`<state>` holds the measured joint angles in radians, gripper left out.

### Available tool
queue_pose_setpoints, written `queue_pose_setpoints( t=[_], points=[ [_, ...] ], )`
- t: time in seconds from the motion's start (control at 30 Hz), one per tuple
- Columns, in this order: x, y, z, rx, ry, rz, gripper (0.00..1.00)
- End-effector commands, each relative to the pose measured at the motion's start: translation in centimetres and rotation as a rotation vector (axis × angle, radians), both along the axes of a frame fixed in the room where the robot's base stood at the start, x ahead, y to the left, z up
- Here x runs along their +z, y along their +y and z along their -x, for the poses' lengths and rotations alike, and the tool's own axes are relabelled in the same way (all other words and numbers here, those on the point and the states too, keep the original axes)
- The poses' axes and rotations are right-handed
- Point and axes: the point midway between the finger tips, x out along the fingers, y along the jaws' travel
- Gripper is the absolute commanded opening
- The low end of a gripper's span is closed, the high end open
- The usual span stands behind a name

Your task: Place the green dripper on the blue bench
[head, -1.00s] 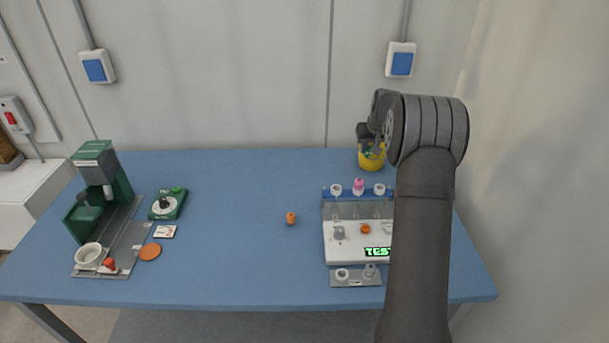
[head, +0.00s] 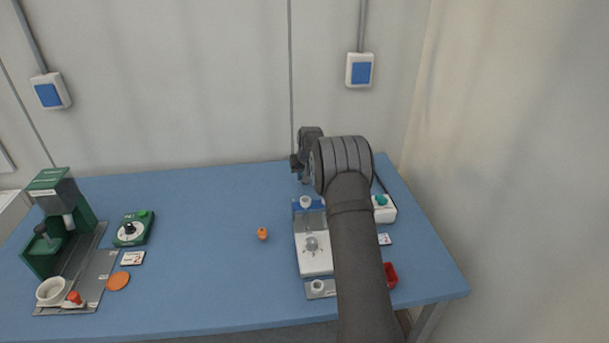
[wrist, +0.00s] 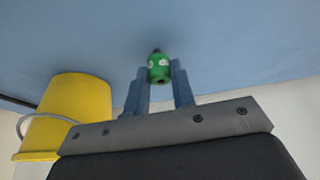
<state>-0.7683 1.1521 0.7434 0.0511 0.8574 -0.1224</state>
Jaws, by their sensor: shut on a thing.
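The green dripper (wrist: 159,67) shows in the wrist view, small and rounded with pale spots and a dark tip. My gripper (wrist: 161,75) is shut on it, one blue finger on each side. In the head view my gripper (head: 299,172) is over the back part of the blue bench (head: 205,215), left of my arm's big joint. The dripper is not discernible there. The bench also fills the upper part of the wrist view (wrist: 240,40). I cannot tell how far the dripper is from its surface.
A yellow bucket (wrist: 78,108) is left of my gripper in the wrist view; my arm hides it in the head view. A white device (head: 315,262) stands in front of my gripper. An orange piece (head: 262,234) stands mid-bench. Bare bench lies left of my gripper.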

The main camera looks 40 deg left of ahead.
Motion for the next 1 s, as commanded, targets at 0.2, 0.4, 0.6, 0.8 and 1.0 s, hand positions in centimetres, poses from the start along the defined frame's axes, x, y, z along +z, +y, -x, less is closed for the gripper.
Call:
queue_pose_setpoints(
  t=[0.2, 0.4, 0.6, 0.8, 1.0],
  points=[
    [0.0, 0.0, 0.0, 0.000, -0.001, -0.002, 0.00],
    [-0.3, 0.0, 0.0, 0.000, -0.001, -0.002, 0.33],
    [-0.3, 0.0, 0.0, 0.000, -0.001, -0.002, 0.45],
    [0.0, 0.0, 0.0, 0.000, -0.002, -0.002, 0.45],
    [2.3, -0.6, 0.5, 0.000, -0.003, -0.003, 0.45]
  ],
)
